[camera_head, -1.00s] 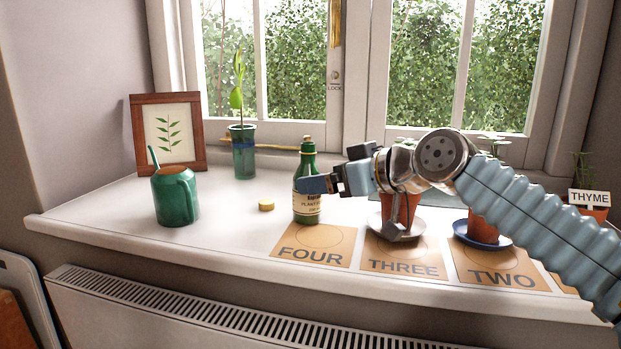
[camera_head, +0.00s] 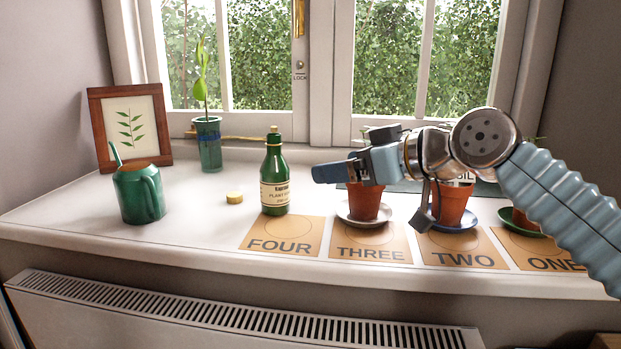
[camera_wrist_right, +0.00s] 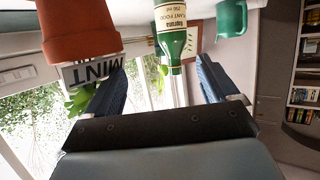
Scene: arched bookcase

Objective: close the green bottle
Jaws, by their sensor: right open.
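The green bottle (camera_head: 274,176) with a cream label stands upright on the windowsill, behind the card marked FOUR. A small tan stopper (camera_head: 274,129) shows at its mouth; I cannot tell how firmly it sits. A round yellow-tan disc (camera_head: 234,197) lies on the sill left of the bottle. My right gripper (camera_head: 325,172) is just right of the bottle, open and empty, apart from it. In the right wrist view the bottle (camera_wrist_right: 172,35) appears upside down, beyond and between the open fingers (camera_wrist_right: 160,85), its mouth not clearly visible. My left gripper is out of view.
A green watering can (camera_head: 139,193), a framed leaf print (camera_head: 131,125) and a plant in a green glass (camera_head: 208,145) stand left. Terracotta pots (camera_head: 364,203) on saucers stand right, under my arm. The sill between can and bottle is mostly clear.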

